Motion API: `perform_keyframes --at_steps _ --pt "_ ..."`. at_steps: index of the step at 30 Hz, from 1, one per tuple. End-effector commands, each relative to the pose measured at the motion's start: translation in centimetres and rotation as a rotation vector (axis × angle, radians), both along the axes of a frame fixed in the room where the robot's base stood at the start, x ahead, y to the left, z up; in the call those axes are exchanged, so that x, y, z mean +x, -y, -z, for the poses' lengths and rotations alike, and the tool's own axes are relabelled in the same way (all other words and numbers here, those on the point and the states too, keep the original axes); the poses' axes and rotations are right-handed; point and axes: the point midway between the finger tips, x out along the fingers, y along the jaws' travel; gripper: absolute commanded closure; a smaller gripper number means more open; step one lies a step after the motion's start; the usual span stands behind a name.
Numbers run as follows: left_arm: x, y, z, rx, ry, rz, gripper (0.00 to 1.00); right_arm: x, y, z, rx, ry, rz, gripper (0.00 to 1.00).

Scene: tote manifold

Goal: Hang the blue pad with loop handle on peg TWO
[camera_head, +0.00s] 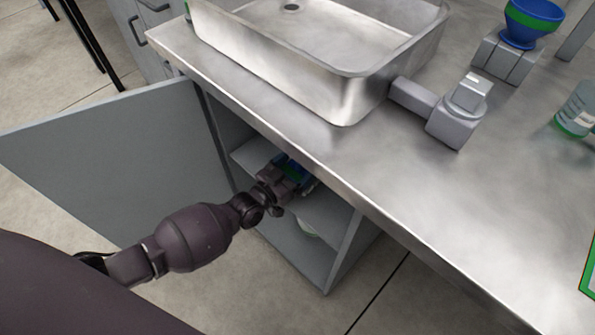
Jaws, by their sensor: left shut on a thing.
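My left gripper (277,183) reaches into the open cabinet under the counter and is shut on a small blue thing (291,166), which seems to be the blue pad. The pad is partly hidden by the gripper and the counter edge; its loop handle cannot be made out. It is at the upper shelf, and I cannot tell whether it touches it. No peg shows in this view. My right gripper is not in view.
The cabinet door (110,165) stands open on the left. A shelf (325,207) and the counter edge lie close around the gripper. A steel sink (350,85), a grey fixture (458,118), a blue-green bowl (533,20) and a clear bottle (577,112) stand on the counter.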

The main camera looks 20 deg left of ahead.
Motion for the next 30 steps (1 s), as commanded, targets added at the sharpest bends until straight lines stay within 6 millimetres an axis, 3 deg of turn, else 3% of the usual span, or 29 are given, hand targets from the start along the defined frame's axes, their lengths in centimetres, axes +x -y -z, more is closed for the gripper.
perform_keyframes --at_steps 1,2,8,17,18,20,30 --pt "-0.4 0.0 1.8 0.000 -0.013 0.001 0.48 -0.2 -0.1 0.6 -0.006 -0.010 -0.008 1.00" --pt "-0.4 0.0 2.2 0.001 -0.011 0.000 0.48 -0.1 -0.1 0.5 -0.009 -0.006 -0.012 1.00" --pt "0.3 0.1 1.9 0.000 -0.001 -0.001 0.48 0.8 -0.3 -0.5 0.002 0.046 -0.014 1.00" --pt "0.3 0.1 2.3 0.000 -0.002 -0.001 0.48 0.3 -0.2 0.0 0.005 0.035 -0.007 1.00" --pt "0.3 0.1 2.2 0.000 -0.002 -0.001 0.11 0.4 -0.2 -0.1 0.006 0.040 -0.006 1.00" --pt "0.3 0.1 2.2 0.001 -0.002 -0.001 0.01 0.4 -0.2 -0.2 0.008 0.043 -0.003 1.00" --pt "0.4 0.1 1.5 0.000 0.002 -0.001 0.00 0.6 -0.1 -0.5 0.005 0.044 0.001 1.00"
